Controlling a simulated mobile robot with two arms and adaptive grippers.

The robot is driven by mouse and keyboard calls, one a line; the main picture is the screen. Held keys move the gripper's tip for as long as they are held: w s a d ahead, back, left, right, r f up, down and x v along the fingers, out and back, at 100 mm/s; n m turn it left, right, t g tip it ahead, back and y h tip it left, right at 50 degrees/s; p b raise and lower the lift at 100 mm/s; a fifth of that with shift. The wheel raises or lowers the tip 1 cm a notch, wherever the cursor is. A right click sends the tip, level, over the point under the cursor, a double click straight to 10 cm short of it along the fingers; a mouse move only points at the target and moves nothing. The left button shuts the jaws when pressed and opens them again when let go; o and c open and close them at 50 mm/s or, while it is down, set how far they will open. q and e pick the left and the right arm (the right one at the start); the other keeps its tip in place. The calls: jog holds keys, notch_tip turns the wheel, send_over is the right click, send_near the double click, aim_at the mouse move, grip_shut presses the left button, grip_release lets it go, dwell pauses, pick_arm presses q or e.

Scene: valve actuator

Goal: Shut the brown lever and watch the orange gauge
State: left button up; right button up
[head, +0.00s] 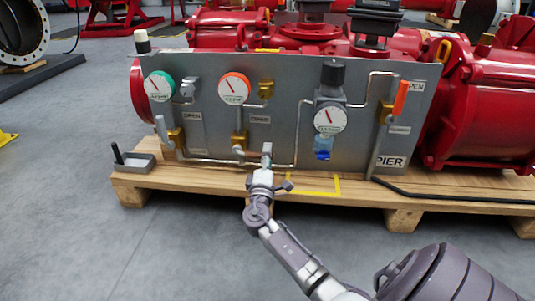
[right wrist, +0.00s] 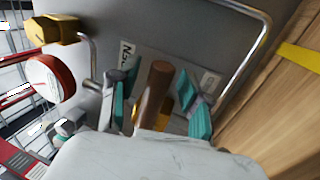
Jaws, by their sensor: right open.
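The orange gauge (head: 234,88) is on the grey panel, with an orange rim and white face. Its red needle shows, but its value is too small to read. The brown lever (right wrist: 158,82) stands between the fingers of my right gripper (right wrist: 158,107). The gripper is open, with gaps on both sides of the lever. My left gripper is out of view.
The panel (head: 285,110) also carries a green gauge (head: 159,86), a regulator with a gauge (head: 330,119), an orange handle (head: 401,98) and metal pipes. It stands on a wooden pallet (head: 370,192). A small grey tray (head: 138,165) sits at the pallet's left.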

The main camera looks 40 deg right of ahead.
notch_tip(320, 180, up, 10)
dwell(0.5)
jog(key=shift+s, duration=0.1)
